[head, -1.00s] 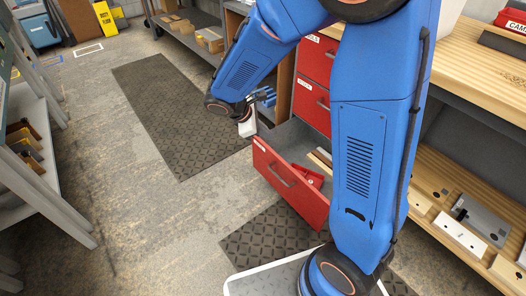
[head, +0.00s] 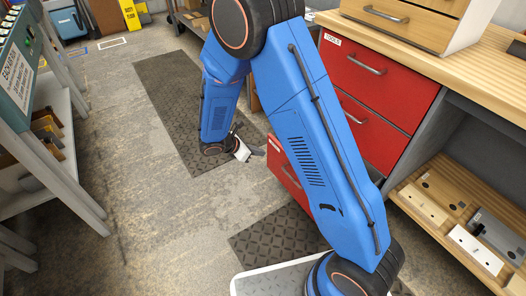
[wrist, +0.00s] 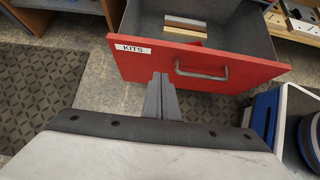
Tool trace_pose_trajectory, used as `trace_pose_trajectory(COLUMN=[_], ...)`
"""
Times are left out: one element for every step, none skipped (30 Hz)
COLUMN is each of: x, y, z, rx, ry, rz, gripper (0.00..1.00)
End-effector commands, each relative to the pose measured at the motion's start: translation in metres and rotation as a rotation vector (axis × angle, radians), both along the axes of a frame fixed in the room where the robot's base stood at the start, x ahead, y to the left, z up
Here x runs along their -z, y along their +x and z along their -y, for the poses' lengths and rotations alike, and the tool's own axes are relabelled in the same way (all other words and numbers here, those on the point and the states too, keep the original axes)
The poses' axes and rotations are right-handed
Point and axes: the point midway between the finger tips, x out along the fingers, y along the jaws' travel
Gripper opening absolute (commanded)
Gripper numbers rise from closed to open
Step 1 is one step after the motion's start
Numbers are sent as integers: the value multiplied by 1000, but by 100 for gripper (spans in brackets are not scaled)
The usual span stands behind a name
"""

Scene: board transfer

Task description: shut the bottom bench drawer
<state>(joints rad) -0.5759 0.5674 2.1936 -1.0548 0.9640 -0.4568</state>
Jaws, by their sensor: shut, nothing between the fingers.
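The bottom bench drawer has a red front (head: 287,172) and stands open; my arm hides much of it in the head view. In the wrist view its front (wrist: 215,65) carries a KITS label and a grey bar handle (wrist: 202,74). The grey interior (wrist: 235,25) shows behind it, with a few blocks inside. My gripper (wrist: 160,78) is shut and empty, its fingers pointing at the front's lower edge, between label and handle. I cannot tell whether they touch it. In the head view my gripper (head: 247,153) is left of the drawer front.
Two red drawers (head: 375,85) above look shut. A bench shelf (head: 450,195) with plates and blocks is at the right. A grey shelving unit (head: 60,150) stands at the left. Dark mats (head: 175,100) lie on the floor, with clear floor between the shelving and the drawer.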

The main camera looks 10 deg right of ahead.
Motion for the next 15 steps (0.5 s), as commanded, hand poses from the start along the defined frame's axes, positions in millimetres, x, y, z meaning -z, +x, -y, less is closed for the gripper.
trace_pose_trajectory(x=[6,9,14,18,22,26,30,34,39,42,46,50,54,57,55], y=[2,3,5,6,7,9,11,12,13,15,16,18,19,20,23], z=[7,11,16,19,23,28,32,35,40,44,48,52,56,59,66], rx=[2,3,4,2,2,4,4,4,2,4,4,3,4,4,4], ry=[-2,-2,-2,-2,-1,-2,-2,-2,-1,-1,-1,-2,-2,-1,0], rz=[-3,-2,-2,-2,-3,-3,-2,-2,-3,-3,-3,-2,-3,-3,0], gripper=[0,0,0,0,0,0,0,0,0,0,0,0,0,0,0])
